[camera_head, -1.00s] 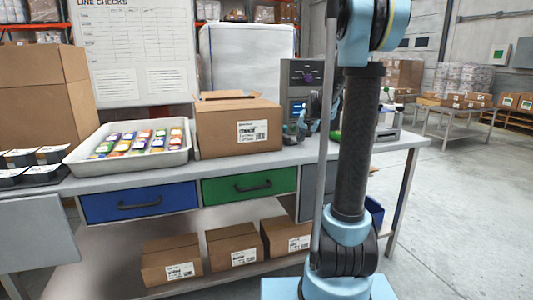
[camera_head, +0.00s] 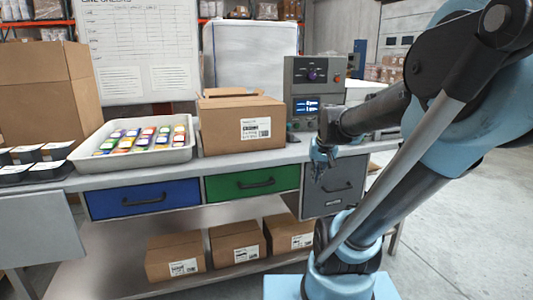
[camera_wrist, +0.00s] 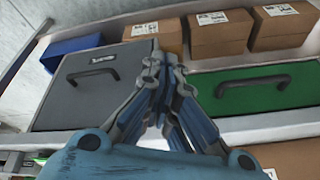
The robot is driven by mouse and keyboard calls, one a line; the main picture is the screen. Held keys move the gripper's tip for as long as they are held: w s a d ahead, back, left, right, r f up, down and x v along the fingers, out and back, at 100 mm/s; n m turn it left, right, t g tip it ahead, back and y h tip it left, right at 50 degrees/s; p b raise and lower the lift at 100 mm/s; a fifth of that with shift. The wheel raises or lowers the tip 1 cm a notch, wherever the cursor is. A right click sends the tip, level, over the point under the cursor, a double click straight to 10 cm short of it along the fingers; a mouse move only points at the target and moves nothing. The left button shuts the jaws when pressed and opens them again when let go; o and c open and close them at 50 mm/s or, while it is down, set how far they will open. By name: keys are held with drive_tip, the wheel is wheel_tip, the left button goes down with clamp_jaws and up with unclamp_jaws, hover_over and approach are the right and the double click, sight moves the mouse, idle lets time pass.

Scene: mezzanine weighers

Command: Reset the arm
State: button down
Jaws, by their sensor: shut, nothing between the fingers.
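My gripper (camera_head: 321,168) hangs in front of the bench's front edge, near the grey drawer (camera_head: 333,186), at the end of my bent arm. In the wrist view my gripper (camera_wrist: 160,62) has its fingers together with nothing between them. The grey drawer (camera_wrist: 85,108) lies left of the fingers there and the green drawer (camera_wrist: 255,90) lies right of them. Both drawers are shut. The gripper appears apart from the bench.
The bench (camera_head: 290,153) bears a white tray (camera_head: 97,163) of colourful packs, a carton (camera_head: 240,125) and a grey control box (camera_head: 313,90). A blue drawer (camera_head: 143,199) is shut. Cartons (camera_head: 237,245) stand on the lower shelf. Open floor (camera_head: 450,220) lies to the right.

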drive_tip(key=s+f+g, duration=0.1)
drive_tip(key=s+f, duration=0.3)
drive_tip(key=s, duration=0.3)
drive_tip(key=s+d+f+n+g, duration=0.1)
drive_tip(key=s+f, duration=0.3)
drive_tip(key=s, duration=0.3)
drive_tip(key=shift+s+d+f+h, duration=0.15)
drive_tip(key=shift+s+f+h, duration=0.05)
drive_tip(key=shift+s+h, duration=0.2)
